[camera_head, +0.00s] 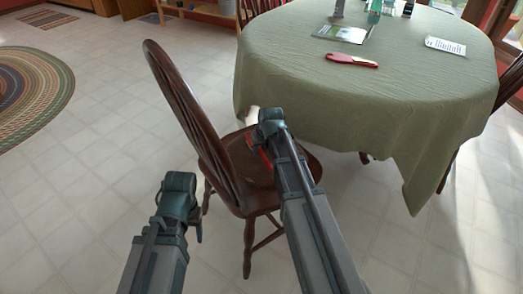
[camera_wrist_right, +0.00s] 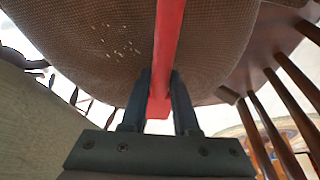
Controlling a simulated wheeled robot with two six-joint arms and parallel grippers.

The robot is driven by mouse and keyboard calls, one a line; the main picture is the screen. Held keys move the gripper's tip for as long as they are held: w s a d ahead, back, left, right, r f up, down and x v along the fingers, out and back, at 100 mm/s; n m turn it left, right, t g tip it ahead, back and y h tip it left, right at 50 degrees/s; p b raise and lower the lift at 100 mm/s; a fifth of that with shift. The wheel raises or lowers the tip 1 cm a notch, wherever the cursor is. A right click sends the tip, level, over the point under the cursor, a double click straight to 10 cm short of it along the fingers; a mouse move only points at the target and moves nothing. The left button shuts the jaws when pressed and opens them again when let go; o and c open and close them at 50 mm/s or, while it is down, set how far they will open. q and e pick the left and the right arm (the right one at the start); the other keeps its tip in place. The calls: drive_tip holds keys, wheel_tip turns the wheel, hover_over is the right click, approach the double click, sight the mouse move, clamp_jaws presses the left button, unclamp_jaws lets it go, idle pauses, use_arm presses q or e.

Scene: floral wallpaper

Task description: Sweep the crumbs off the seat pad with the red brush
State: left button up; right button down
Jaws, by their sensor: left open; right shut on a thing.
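A wooden chair (camera_head: 195,105) stands left of the table, with a brown woven seat pad (camera_wrist_right: 70,30) on its seat. Several pale crumbs (camera_wrist_right: 120,45) lie in a cluster on the pad, left of the red handle. My right gripper (camera_wrist_right: 160,100) is shut on the red brush (camera_wrist_right: 168,45) by its handle, over the seat. In the head view only a bit of red (camera_head: 265,158) shows beside my right arm; the brush's bristles are not clearly visible. My left gripper (camera_head: 182,190) is open and empty, left of the chair over the floor.
The round table (camera_head: 300,65) with a green cloth stands behind and right of the chair. A second red-and-white tool (camera_head: 352,60), a leaflet (camera_head: 342,34) and a card (camera_head: 445,46) lie on it. The chair's spindled back is left of the seat.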

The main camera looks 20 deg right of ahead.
wheel_tip(320, 180, up, 6)
drive_tip(key=p, duration=0.6)
drive_tip(key=shift+r, duration=0.1)
wheel_tip(320, 180, up, 3)
drive_tip(key=p, duration=0.3)
idle(0.4)
idle(0.3)
